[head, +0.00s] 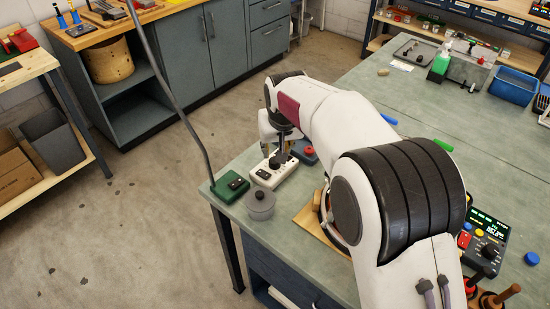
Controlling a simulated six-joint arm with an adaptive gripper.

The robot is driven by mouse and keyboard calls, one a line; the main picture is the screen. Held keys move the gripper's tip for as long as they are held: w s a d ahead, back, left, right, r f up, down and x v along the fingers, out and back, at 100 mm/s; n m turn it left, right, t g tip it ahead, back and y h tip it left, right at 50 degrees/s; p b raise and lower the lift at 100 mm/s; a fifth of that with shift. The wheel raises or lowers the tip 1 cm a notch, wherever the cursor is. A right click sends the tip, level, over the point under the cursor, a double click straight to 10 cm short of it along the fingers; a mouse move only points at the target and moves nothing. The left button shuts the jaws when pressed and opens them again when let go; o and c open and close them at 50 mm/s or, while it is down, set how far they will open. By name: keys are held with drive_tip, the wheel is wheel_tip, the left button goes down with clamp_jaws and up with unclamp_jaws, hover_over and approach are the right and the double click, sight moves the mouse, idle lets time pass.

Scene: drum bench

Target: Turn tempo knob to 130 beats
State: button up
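My gripper (274,150) points down at the far left corner of the green bench, over a white box (266,178) with a black knob (278,159) on top. The fingertips are close to this knob; I cannot tell whether they touch it or how far they are open. A dark device (496,233) with a lit display, coloured buttons and a black knob (489,251) stands at the right, partly hidden by my arm. Its display is too small to read surely. Which knob sets the tempo is not clear from this view.
A blue bin (514,86) is at the back right. The bench's middle is mostly clear.

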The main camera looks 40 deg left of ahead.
drive_tip(key=shift+x, duration=3.45)
drive_tip(key=c, duration=0.8)
